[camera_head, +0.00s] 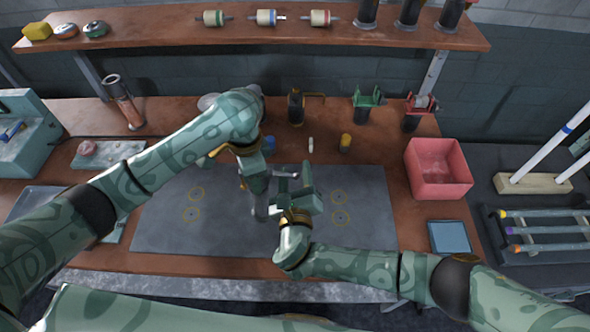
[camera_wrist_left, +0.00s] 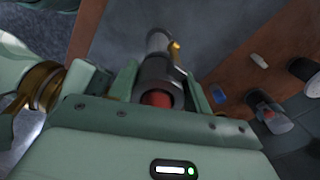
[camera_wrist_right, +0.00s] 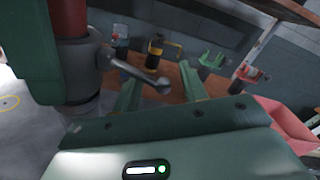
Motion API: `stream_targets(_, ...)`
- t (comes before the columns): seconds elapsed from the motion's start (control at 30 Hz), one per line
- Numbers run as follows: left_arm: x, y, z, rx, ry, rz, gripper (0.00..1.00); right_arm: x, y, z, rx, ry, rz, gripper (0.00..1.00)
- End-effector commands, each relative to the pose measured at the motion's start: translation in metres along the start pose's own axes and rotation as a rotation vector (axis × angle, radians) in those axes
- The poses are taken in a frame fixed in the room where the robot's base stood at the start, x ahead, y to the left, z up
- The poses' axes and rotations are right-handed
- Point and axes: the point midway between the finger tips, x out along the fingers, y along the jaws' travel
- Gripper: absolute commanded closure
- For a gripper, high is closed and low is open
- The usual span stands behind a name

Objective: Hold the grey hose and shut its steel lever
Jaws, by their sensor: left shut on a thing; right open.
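The grey hose (camera_head: 260,206) stands roughly upright over the dark mat. My left gripper (camera_head: 255,172) is shut on its upper part; in the left wrist view a dark, round end with a red inside (camera_wrist_left: 157,98) shows between the fingers. The steel lever (camera_head: 287,174) sticks out to the right of the hose. In the right wrist view the lever (camera_wrist_right: 140,75) leaves a grey valve body (camera_wrist_right: 82,68) below a red part, and its rounded end lies between my right fingers (camera_wrist_right: 160,88). My right gripper (camera_head: 306,190) is open; I cannot tell whether it touches the lever.
The dark mat (camera_head: 370,225) has yellow rings. Behind it stand a black fitting with a brass handle (camera_head: 296,107), a green-handled one (camera_head: 365,106) and a red-handled one (camera_head: 414,112). A yellow piece (camera_head: 345,143), a pink bin (camera_head: 440,188) and a blue tray (camera_head: 449,237) are nearby.

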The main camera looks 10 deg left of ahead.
Motion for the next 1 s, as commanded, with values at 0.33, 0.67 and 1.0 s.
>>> stream_targets(0.33, -0.0002, -0.0001, -0.0001, 0.0, 0.0, 0.0, 0.85, 0.0101, 0.0, 0.0001, 0.001, 0.001, 0.0, 0.57)
stream_targets(0.67, -0.0002, -0.0001, 0.0, 0.0, 0.0, 0.0, 0.85, 0.0099, -0.0001, 0.0004, 0.002, 0.0, 0.0, 1.0)
stream_targets(1.0, 0.0001, -0.0003, 0.0003, -0.001, -0.001, -0.001, 0.85, 0.0095, 0.0042, -0.0022, 0.092, 0.0, -0.001, 1.0)
